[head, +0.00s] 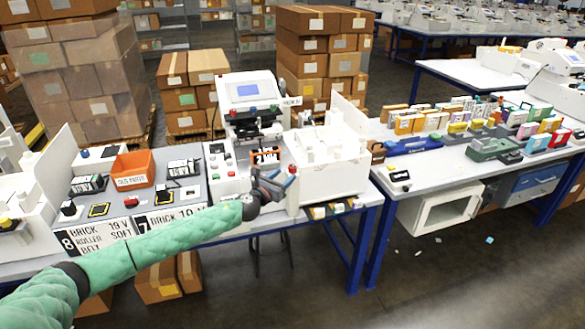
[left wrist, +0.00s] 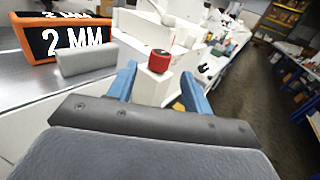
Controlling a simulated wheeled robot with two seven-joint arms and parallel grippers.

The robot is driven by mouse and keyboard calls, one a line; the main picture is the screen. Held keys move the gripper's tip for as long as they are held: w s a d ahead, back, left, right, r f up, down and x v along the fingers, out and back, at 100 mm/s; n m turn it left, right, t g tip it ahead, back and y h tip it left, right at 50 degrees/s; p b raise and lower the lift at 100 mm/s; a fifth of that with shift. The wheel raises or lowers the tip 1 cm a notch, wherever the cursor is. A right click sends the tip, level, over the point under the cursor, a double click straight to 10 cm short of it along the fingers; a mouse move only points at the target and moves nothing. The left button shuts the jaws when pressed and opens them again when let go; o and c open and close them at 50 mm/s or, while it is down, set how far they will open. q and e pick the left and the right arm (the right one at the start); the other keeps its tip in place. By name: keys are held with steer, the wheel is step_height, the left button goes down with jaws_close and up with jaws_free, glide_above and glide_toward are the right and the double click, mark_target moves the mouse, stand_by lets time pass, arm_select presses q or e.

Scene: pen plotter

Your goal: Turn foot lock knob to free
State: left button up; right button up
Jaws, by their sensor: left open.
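In the left wrist view, a red round knob (left wrist: 159,60) with a dark top stands on a white block (left wrist: 152,85). It appears between and beyond the two blue fingertips of my left gripper (left wrist: 158,76). The fingers are spread and I see no contact with the knob. No readable label shows whether this is the foot lock knob or how it is turned. In the head view, my left gripper (head: 284,178) is at the front of the white machine with a screen (head: 247,92), beside a white box-like tray (head: 338,178). My right gripper is not in view.
An orange-framed "2 MM" sign (left wrist: 70,42) and a pale grey block (left wrist: 86,60) are left of the fingers in the wrist view. An orange bin (head: 134,169) sits left on the bench. A second table (head: 410,182) with colourful boxes stands right. Floor is open in front.

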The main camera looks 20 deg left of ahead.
mark_target(295, 166)
arm_select(q)
steer(key=shift+w+r, duration=0.15)
steer(key=shift+r, duration=0.05)
steer(key=shift+w+d, duration=0.1)
steer(key=shift+w, duration=0.15)
steer(key=p+x, duration=0.2)
steer(key=x, duration=0.3)
steer(key=shift+w, duration=0.15)
steer(key=shift+x, duration=0.9)
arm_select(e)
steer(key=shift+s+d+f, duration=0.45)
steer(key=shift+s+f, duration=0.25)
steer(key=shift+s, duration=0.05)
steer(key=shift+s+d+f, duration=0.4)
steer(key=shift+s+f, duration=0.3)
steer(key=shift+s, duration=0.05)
arm_select(q)
steer(key=shift+f, duration=0.1)
steer(key=shift+p, duration=0.3)
steer(key=c, duration=1)
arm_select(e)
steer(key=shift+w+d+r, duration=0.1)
